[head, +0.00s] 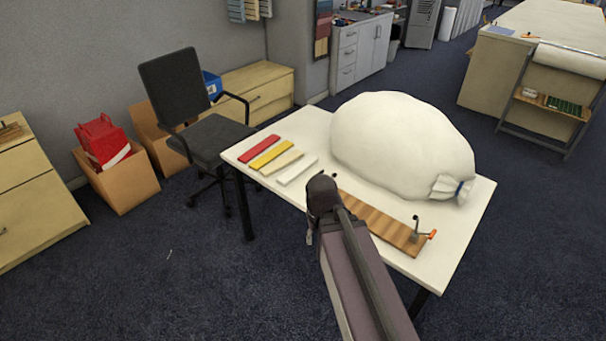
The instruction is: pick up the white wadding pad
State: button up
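A flat white strip (297,171), which looks like the white wadding pad, lies on the white table (463,231). It is the rightmost in a row of flat strips: red (258,148), yellow (271,154), cream (282,163), then white, with small gaps between them. My gripper (312,236) is at the end of my arm, near the table's front edge, in front of and slightly right of the white strip in the picture. My own arm hides most of the gripper, so its fingers and anything between them cannot be made out.
A large, tied white sack (398,140) fills the table's back right. A dark office chair (205,134) stands by the table's left end. Carpet (190,275) is clear at front left.

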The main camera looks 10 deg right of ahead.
aim_at(290, 174)
jog(key=k, duration=0.5)
jog(key=z, duration=0.3)
jog(key=i, duration=1.35)
jog(key=u, duration=0.3)
